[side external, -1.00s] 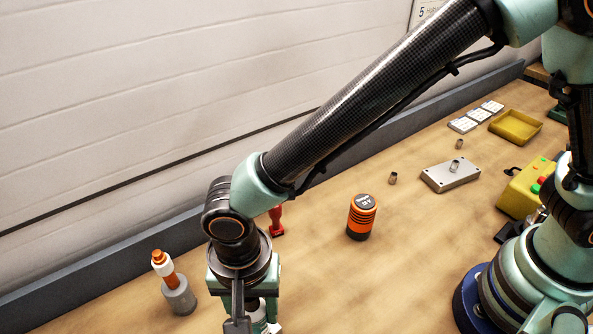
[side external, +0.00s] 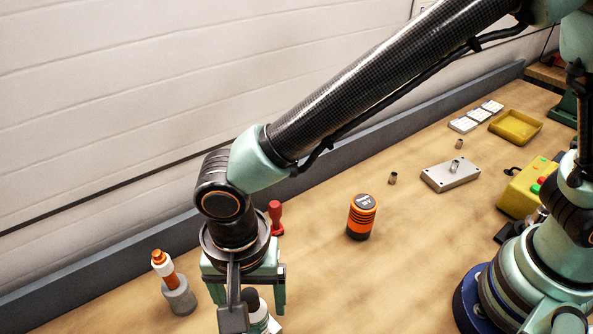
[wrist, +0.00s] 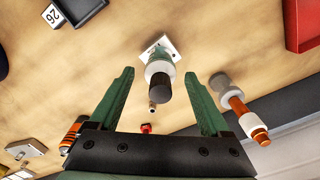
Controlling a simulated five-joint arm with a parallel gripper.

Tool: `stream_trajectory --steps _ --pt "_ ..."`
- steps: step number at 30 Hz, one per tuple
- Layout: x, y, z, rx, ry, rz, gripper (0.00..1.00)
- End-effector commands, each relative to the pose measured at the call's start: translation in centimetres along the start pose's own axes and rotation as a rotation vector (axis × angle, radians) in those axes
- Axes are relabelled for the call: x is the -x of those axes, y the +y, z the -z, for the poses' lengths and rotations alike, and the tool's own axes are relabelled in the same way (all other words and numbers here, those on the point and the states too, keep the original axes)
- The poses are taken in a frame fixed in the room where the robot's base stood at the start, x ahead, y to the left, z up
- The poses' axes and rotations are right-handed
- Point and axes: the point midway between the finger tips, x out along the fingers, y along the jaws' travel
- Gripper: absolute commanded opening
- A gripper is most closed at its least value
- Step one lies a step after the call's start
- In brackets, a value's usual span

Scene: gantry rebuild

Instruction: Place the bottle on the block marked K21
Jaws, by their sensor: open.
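The bottle (wrist: 160,72), with a dark cap, white shoulder and green body, stands upright between my gripper's fingers in the wrist view. Its cap and upper body show at the lower edge of the side view (side external: 258,315). Its foot appears to rest on a small white block (wrist: 172,44) with dark marking, too small and covered to read as K21. The block's corner shows in the side view (side external: 276,325). My gripper (wrist: 160,76) is open around the bottle's top, with a gap on each side. The side view shows it (side external: 247,300) above the bottle.
An orange-and-white item on a grey cylinder (side external: 178,295) stands close left of my gripper. A red-handled stamp (side external: 276,218) and an orange-black cylinder (side external: 361,217) stand behind and right. A block marked 26 (wrist: 53,16) and a red tray (wrist: 303,28) lie farther off.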

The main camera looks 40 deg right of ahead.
Motion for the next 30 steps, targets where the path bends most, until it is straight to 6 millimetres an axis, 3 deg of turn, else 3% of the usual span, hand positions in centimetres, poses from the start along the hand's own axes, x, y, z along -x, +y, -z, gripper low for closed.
stream_trajectory --steps 3,9,16,19,23,26,30 --pt "2.8 -0.2 0.0 0.000 0.000 0.008 0.81" --pt "6.6 -0.1 0.0 0.000 0.000 0.005 0.81" --pt "8.8 0.0 0.1 0.000 0.000 0.003 0.81" --pt "9.6 0.3 1.2 0.011 0.000 0.016 0.81" --pt "11.5 1.9 5.8 0.067 0.010 0.071 0.81" --pt "13.2 4.7 10.6 0.142 0.042 0.132 0.81" --pt "15.0 9.9 16.5 0.266 0.128 0.200 0.81"
